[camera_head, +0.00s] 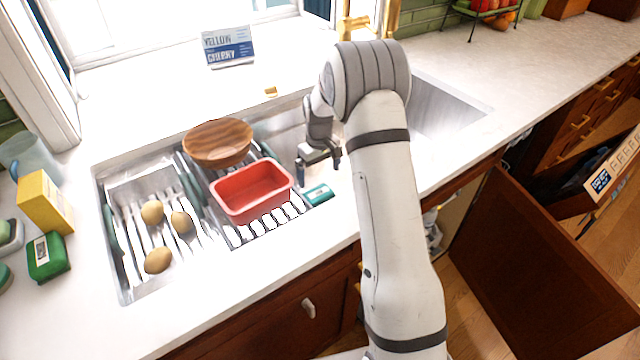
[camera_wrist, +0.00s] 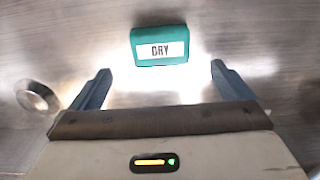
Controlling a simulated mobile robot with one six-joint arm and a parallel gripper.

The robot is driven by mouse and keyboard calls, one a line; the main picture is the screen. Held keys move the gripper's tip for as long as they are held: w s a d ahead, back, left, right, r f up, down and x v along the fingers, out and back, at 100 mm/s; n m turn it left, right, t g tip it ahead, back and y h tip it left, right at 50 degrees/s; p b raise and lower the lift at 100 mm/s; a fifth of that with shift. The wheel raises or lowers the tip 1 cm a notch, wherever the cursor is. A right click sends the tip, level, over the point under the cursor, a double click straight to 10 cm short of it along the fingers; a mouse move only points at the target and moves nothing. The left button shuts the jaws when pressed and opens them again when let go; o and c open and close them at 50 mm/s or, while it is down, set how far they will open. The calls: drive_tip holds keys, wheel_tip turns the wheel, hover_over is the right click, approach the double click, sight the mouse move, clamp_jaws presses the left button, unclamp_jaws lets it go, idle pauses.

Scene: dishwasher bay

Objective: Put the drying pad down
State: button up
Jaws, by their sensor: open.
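The drying pad (camera_wrist: 160,45) is a small green block with a white label reading DRY. In the wrist view it lies on bare metal, just beyond and between my fingertips, touching neither. In the head view a green block with a pale label (camera_head: 318,195), which looks like the same pad, is at the front of the sink, right of the red tub. My gripper (camera_head: 319,172) hangs above the sink beside it. In the wrist view my gripper (camera_wrist: 160,75) has its two fingers wide apart with nothing between them.
A red tub (camera_head: 252,190) and a wooden bowl (camera_head: 217,143) stand on a rack over the sink. Several potatoes (camera_head: 153,212) lie in the left basin. A drain (camera_wrist: 36,97) shows at left. A yellow box (camera_head: 45,202) and green block (camera_head: 47,257) stand on the left counter.

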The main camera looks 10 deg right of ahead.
drive_tip(key=s+r+m, duration=0.1)
drive_tip(key=s+r, duration=0.5)
drive_tip(key=r, duration=0.4)
drive_tip(key=s+r, duration=0.3)
drive_tip(key=s, duration=0.3)
drive_tip(key=s+r+m+t, duration=0.1)
drive_tip(key=s+r, duration=0.2)
drive_tip(key=s, duration=0.4)
drive_tip(key=s+a+r+m, duration=0.1)
drive_tip(key=s+r, duration=0.3)
drive_tip(key=s, duration=0.2)
drive_tip(key=shift+s+t, duration=0.15)
drive_tip(key=shift+t, duration=0.25)
drive_tip(key=s+m, duration=0.1)
drive_tip(key=s, duration=0.8)
drive_tip(key=shift+s+f+m+t, duration=0.15)
drive_tip(key=shift+f+m+t, duration=0.15)
drive_tip(key=shift+f, duration=0.05)
